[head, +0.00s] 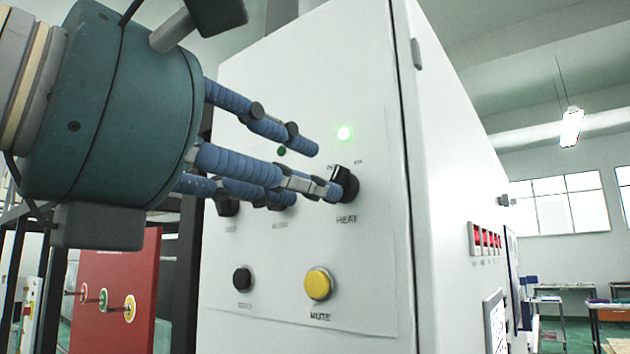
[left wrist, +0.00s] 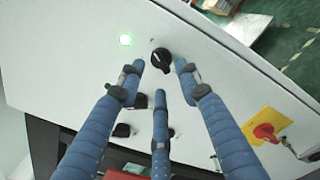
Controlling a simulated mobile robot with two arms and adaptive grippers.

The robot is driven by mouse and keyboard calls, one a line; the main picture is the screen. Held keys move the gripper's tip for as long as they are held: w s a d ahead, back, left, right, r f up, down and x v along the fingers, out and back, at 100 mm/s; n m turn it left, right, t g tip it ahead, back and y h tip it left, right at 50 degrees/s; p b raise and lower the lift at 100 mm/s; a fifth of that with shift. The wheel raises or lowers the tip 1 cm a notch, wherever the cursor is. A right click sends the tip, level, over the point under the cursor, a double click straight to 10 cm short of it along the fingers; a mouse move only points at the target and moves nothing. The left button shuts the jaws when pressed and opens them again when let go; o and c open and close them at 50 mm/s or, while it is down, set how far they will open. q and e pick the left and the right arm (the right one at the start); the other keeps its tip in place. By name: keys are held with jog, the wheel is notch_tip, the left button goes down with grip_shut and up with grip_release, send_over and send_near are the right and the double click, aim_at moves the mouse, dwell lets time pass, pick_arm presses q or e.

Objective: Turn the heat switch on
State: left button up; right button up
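The heat switch (head: 346,181) is a black rotary knob on the white cabinet front, above the printed word HEAT. In the left wrist view the knob (left wrist: 161,60) lies just beyond the fingertips. My left gripper (head: 330,172) has blue ribbed fingers reaching to the knob, and one fingertip overlaps it in the head view. In the wrist view the fingers (left wrist: 159,68) are spread, with gaps at both sides of the knob; contact cannot be told. A green lamp (head: 344,133) above the knob is lit. My right gripper is out of view.
More black knobs (head: 228,208) sit left of the heat switch, partly behind the fingers. Below are a black button (head: 242,279) and a yellow MUTE button (head: 318,284). A red panel (head: 115,290) stands at left. A red switch on yellow (left wrist: 265,133) is on the cabinet side.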

pick_arm(q)
jog(key=v, duration=0.8)
jog(key=shift+s+a, duration=0.25)
